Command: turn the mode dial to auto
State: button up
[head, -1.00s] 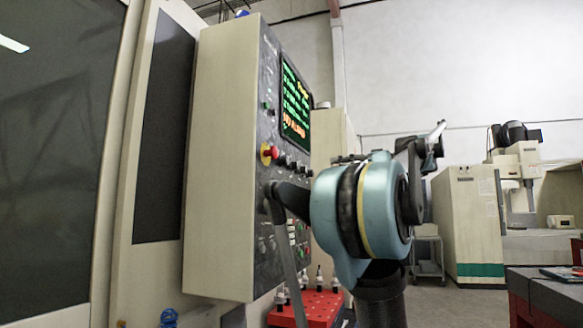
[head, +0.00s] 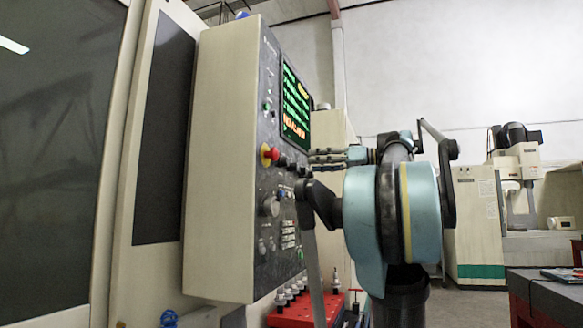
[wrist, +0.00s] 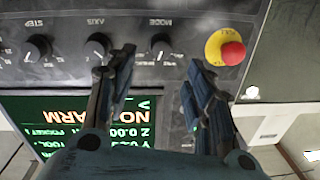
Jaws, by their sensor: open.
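The mode dial (wrist: 161,46) is a black round knob on the grey control panel, marked MODE in lettering that appears upside down in the wrist view. In the head view, the mode dial (head: 282,160) is a small dark knob just right of the red stop button. My gripper (wrist: 162,60) is open and empty, its two fingers spread to either side of the dial in the picture. In the head view, my gripper (head: 318,158) points left at the panel, apart from the knobs. The dial's exact pointer setting is hard to read.
The red emergency stop on its yellow ring (wrist: 226,47) sits right beside the mode dial. The axis dial (wrist: 98,46) and step dial (wrist: 38,47) are on its other side. The lit screen (head: 295,107) is above the knobs. A red tool rack (head: 300,312) stands below.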

aim_at(288, 162)
jog(key=x, duration=0.9)
jog(key=shift+a, duration=0.1)
jog(key=shift+c, duration=0.5)
